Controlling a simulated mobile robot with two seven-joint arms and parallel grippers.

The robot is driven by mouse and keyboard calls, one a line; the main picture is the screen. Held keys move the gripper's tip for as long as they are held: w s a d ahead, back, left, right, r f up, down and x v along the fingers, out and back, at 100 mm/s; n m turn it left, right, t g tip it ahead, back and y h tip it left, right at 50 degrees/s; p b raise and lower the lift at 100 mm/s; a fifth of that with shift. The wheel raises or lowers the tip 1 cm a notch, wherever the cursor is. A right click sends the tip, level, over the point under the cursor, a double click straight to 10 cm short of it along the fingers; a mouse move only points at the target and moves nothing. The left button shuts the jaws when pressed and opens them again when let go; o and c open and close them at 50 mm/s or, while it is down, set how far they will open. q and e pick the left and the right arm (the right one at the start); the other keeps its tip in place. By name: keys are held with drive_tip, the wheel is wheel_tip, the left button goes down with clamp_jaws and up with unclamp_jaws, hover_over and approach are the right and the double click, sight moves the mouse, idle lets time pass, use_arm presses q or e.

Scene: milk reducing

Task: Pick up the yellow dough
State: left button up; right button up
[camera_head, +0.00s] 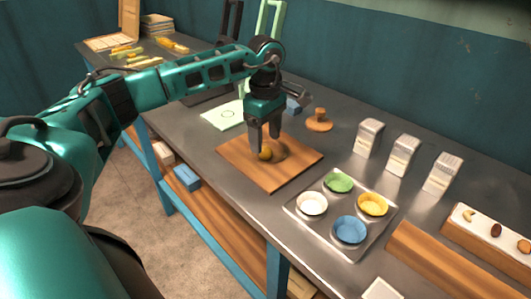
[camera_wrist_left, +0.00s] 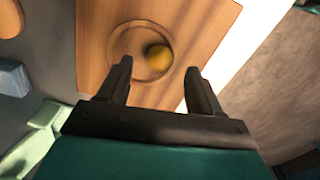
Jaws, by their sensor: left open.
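The yellow dough (camera_head: 265,154) is a small round ball on a wooden board (camera_head: 301,158) on the grey table. In the left wrist view the dough (camera_wrist_left: 159,57) lies in a round shallow recess of the board (camera_wrist_left: 190,20), towards its right side. My left gripper (camera_head: 264,147) is above the board, pointing down, with its fingers close to the dough. In the left wrist view the open fingers (camera_wrist_left: 158,78) are spread to either side, with the dough a little beyond the tips. Nothing is between the fingers. My right gripper is not in view.
A round wooden piece (camera_head: 319,122) and a blue block (camera_head: 293,106) lie behind the gripper. A pale green board (camera_head: 222,116) lies to the left.

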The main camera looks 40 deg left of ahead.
sight(265, 147)
use_arm(q)
wheel_tip(265, 147, down, 3)
drive_tip(key=shift+f, duration=0.2)
drive_tip(key=shift+c, duration=0.2)
drive_tip(key=c, duration=1.1)
